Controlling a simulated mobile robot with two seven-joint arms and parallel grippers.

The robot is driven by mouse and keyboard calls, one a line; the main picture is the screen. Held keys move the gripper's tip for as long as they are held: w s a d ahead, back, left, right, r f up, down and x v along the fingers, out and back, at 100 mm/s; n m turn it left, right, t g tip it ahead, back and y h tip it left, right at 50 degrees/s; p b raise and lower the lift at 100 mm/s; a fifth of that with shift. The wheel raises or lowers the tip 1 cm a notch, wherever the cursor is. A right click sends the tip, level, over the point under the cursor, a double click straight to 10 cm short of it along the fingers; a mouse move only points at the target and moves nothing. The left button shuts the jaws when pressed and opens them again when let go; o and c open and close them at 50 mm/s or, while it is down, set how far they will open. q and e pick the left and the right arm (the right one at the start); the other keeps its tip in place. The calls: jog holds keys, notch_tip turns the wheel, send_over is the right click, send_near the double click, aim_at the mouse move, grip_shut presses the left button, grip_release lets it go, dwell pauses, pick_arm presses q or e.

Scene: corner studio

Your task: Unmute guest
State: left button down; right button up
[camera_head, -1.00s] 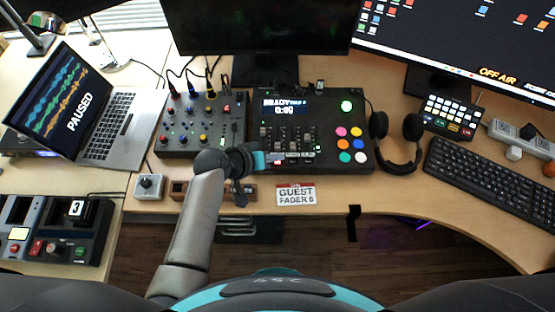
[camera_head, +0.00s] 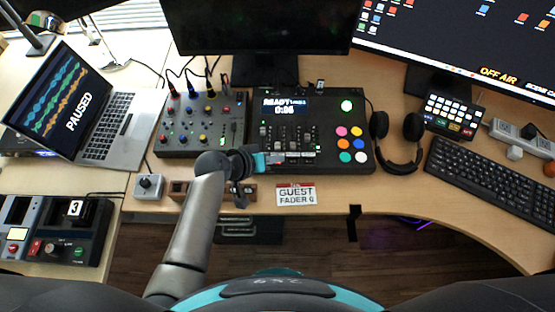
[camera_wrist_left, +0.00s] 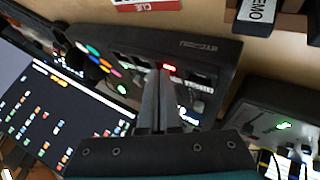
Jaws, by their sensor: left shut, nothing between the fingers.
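The dark broadcast console (camera_head: 330,104) stands on the desk with faders, coloured round pads and a small display (camera_head: 285,106) that seems to read READY. A card (camera_head: 296,194) in front of it reads GUEST FADER and a digit that looks like 6. My left gripper (camera_head: 276,160) is shut and empty at the console's lower left, by the button row below the faders. In the left wrist view, the shut fingers (camera_wrist_left: 157,88) point at the console (camera_wrist_left: 215,52), close to a red-lit button (camera_wrist_left: 168,67). I cannot tell whether they touch it. My right gripper is out of view.
A smaller mixer (camera_head: 203,138) stands left of the console, and headphones (camera_head: 398,141) lie to its right. A laptop (camera_head: 115,127) reads PAUSED. A small knob box (camera_head: 149,186) sits near the desk's front edge. A keyboard (camera_head: 495,180) is at right.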

pick_arm(q)
jog(key=shift+s+a+f, duration=0.1)
jog(key=shift+s+f, duration=0.2)
jog(key=shift+f, duration=0.3)
dwell(0.6)
jog(key=shift+r, duration=0.1)
jog(key=shift+w+r+p, duration=0.15)
jog(key=shift+r+p, duration=0.35)
jog(key=shift+p, duration=0.1)
jog(key=shift+r, duration=0.15)
jog(key=shift+w+r, duration=0.1)
jog(key=shift+r, duration=0.05)
notch_tip(320, 180, up, 5)
jog(key=p, duration=0.5)
